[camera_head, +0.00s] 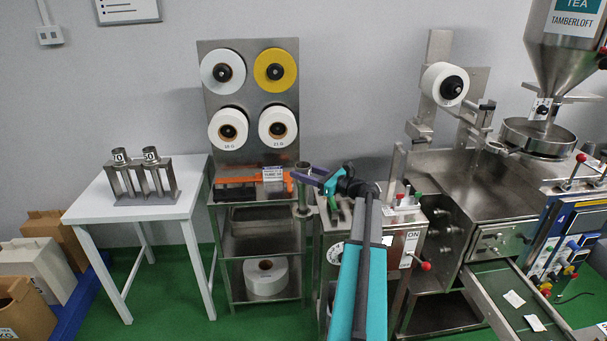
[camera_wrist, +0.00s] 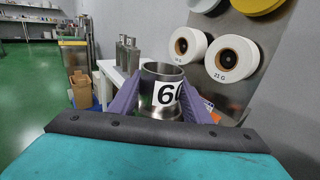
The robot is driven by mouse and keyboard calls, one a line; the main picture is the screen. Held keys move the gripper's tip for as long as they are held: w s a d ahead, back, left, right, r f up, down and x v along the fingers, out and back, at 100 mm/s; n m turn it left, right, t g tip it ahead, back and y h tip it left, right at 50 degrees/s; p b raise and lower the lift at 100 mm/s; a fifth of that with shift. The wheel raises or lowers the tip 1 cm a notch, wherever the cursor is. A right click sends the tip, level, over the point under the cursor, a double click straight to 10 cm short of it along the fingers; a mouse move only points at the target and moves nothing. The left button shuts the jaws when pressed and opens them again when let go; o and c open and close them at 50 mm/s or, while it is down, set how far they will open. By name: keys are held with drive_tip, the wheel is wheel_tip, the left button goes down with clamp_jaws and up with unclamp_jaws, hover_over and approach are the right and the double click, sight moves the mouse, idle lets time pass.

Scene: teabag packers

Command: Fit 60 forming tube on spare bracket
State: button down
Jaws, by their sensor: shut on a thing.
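A steel forming tube marked 60 (camera_wrist: 163,98) is upright between the purple fingers of my gripper (camera_wrist: 163,108) in the wrist view. My gripper is shut on it, and the last digit is partly covered by a finger. In the head view my gripper (camera_head: 308,178) holds the tube (camera_head: 303,188) in front of the right edge of the steel reel stand, clear of the white table. I cannot tell for sure which part is the spare bracket. A small steel ring-like bracket (camera_head: 497,147) shows on the packing machine, left of the round bowl.
A white table (camera_head: 90,203) at left bears a steel rack (camera_head: 143,197) with two more tubes. The reel stand (camera_head: 250,95) carries white and yellow reels. The packing machine (camera_head: 470,185) with a hopper fills the right. Cartons stand at far left.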

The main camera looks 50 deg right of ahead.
drive_tip(key=shift+r+p, duration=2)
drive_tip(key=shift+r, duration=1.35)
idle(1.1)
drive_tip(key=shift+f+b, duration=1.25)
drive_tip(key=shift+f, duration=1.25)
idle(1.0)
